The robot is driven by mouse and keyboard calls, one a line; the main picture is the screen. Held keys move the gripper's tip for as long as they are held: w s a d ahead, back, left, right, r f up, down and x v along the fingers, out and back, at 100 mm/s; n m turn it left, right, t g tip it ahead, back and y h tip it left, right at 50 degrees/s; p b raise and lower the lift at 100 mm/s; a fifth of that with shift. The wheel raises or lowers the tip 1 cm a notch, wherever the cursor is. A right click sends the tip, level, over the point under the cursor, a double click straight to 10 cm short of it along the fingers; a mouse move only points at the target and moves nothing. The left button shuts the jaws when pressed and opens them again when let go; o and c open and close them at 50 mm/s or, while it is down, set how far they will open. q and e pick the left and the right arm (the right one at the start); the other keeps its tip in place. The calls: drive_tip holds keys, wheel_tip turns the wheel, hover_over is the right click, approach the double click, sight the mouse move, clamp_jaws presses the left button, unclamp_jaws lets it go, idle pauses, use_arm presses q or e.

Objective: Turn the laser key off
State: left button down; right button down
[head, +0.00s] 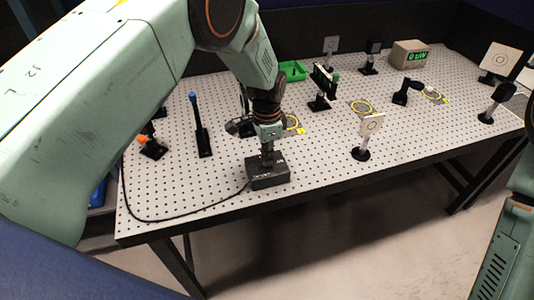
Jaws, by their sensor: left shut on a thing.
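A dark grey laser key box (268,177) sits near the front edge of the perforated optical table, with a black cable running from its left side. My left gripper (267,153) points straight down at the top of this box. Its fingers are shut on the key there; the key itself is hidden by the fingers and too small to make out. My right arm shows only as a link at the right edge, and its gripper is out of the frame.
A white card on a post (370,126) stands right of the key box. The front right surface is mostly clear.

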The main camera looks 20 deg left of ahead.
use_arm(q)
drive_tip(key=shift+w+r+n, duration=0.1)
drive_tip(key=shift+r+n, duration=0.05)
drive_tip(key=shift+n, duration=0.15)
drive_tip(key=n+b, duration=0.1)
drive_tip(key=n, duration=0.2)
drive_tip(key=shift+w+n, duration=0.1)
drive_tip(key=shift+n, duration=0.3)
drive_tip(key=n, duration=0.4)
drive_tip(key=n+b, duration=0.1)
drive_tip(key=n, duration=0.4)
drive_tip(key=shift+r, duration=0.1)
drive_tip(key=n, duration=0.4)
drive_tip(key=shift+w, duration=0.1)
drive_tip(key=shift+n+b, duration=0.3)
drive_tip(key=shift+n, duration=0.1)
drive_tip(key=c, duration=1.8)
unclamp_jaws()
drive_tip(key=o, duration=0.3)
drive_tip(key=shift+s, duration=0.25)
drive_tip(key=shift+o, duration=0.2)
